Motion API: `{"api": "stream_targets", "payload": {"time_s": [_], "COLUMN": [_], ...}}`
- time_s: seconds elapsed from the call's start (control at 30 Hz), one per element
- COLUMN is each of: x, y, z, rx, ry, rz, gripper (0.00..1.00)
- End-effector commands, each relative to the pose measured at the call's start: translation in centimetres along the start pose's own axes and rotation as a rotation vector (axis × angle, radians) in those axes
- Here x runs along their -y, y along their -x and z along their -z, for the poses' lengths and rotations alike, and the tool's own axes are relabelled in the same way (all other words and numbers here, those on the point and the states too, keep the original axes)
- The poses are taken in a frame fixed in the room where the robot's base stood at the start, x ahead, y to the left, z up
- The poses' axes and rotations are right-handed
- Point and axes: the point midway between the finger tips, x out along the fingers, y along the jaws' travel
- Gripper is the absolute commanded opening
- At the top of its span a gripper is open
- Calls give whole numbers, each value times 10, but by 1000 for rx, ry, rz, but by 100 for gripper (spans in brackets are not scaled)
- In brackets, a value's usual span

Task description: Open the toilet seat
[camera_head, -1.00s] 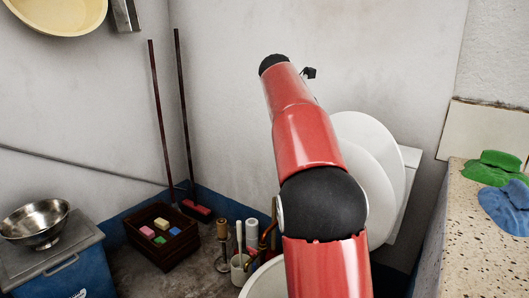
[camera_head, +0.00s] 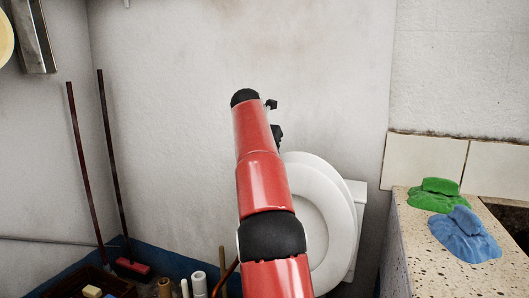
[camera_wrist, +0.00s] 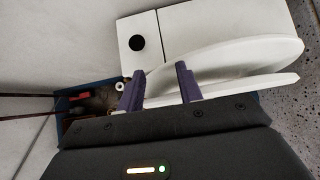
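The white toilet stands behind my arm at the right of the head view. Its lid (camera_head: 332,172) and seat (camera_head: 343,225) are both raised, leaning back near the cistern (camera_head: 357,190). The seat is a little in front of the lid, and my arm covers its left part. In the wrist view the lid (camera_wrist: 240,52) and seat (camera_wrist: 250,86) show as two thin white slabs with a narrow gap. My gripper (camera_wrist: 160,86) has two purple fingers spread apart close to the seat. I see nothing held between them; contact with the seat is unclear.
A stone counter (camera_head: 405,240) with a green cloth (camera_head: 433,195) and a blue cloth (camera_head: 465,235) stands on the right. The wall is close behind the toilet. Brooms (camera_head: 112,160) and a dark crate (camera_head: 90,285) stand at the left.

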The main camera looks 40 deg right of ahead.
Motion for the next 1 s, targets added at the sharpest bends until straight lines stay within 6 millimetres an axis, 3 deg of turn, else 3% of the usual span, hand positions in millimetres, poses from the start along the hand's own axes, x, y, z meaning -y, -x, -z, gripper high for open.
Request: {"api": "stream_targets", "payload": {"time_s": [0.03, 0.37, 0.67, 1.0], "x": [1, 1, 1, 0], "y": [1, 3, 7, 60], "z": [0, 1, 1, -1], "rx": [0, -1, 0, 0], "ry": [-1, -1, -1, -2], "rz": [0, 0, -1, -3], "gripper": [43, 85, 85, 85]}}
